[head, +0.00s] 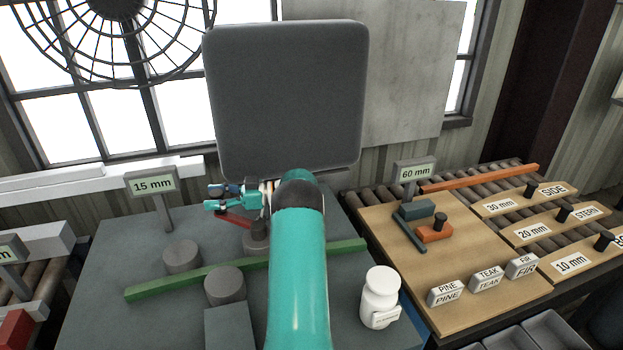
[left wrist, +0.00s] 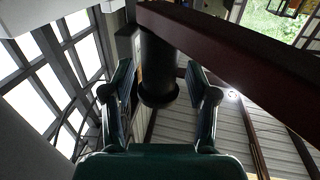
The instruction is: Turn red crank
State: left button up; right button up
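The red crank (head: 233,220) is a flat red arm above the grey bench, running from a round grey hub (head: 256,240) toward the upper left. In the left wrist view its dark red bar (left wrist: 240,58) crosses the upper right, with a dark cylindrical handle (left wrist: 159,70) standing out from it. My left gripper (head: 211,197) is at the outer end of the crank. In the left wrist view its open fingers (left wrist: 160,95) are on either side of the handle, with a visible gap on both sides. My right gripper is not in view.
A green bar (head: 335,247) lies across the bench by grey cylinders (head: 183,256). A "15 mm" sign (head: 153,186) stands at back left. A white bottle (head: 380,290) stands front right. A wooden board (head: 455,262) with labelled blocks lies to the right. A large grey panel (head: 285,95) rises behind.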

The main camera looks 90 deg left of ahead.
pick_arm(q)
jog(key=w, duration=1.2)
jog(key=shift+a, duration=0.3)
jog(key=shift+f, duration=0.1)
